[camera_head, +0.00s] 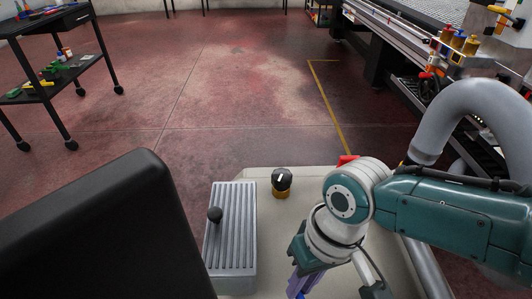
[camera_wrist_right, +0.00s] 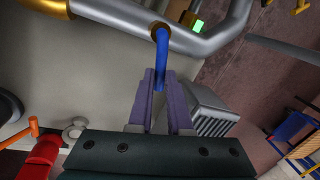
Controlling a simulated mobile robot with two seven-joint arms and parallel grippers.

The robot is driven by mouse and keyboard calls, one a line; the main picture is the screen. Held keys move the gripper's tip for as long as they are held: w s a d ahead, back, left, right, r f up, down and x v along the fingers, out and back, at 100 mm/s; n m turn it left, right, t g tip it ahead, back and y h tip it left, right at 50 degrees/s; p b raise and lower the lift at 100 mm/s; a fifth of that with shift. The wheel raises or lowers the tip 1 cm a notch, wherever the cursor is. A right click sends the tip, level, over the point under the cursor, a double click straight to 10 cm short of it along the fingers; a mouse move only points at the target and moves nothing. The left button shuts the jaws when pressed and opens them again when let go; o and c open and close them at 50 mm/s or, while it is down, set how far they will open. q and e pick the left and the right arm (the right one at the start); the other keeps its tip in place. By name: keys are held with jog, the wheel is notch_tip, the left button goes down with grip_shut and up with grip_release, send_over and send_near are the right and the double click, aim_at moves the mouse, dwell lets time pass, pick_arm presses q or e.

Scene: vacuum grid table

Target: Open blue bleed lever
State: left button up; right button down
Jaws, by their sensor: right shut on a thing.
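The blue bleed lever (camera_wrist_right: 160,52) shows in the right wrist view as a bent blue rod. Its upper end meets a brass-coloured fitting on a grey pipe, and its lower end runs down between my right gripper's fingers. My right gripper (camera_wrist_right: 161,90) has purple fingers, shut on the lever. In the head view my right gripper (camera_head: 300,284) is at the bottom edge, pointing down, and only a bit of blue shows by its fingers. My left gripper is in neither view.
A pale machine top carries a ribbed grey block (camera_head: 232,235) and a black knob on a brass base (camera_head: 281,182). A large grey pipe (camera_wrist_right: 215,38) passes beside the lever. A red part (camera_wrist_right: 40,155) with an orange handle is at lower left. A black cart (camera_head: 75,75) stands far left.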

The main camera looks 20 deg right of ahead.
jog(key=c, duration=0.8)
grip_release()
jog(key=shift+c, duration=0.2)
notch_tip(320, 180, up, 10)
jog(key=d+p, duration=0.2)
jog(key=p, duration=0.3)
jog(key=shift+f, duration=0.1)
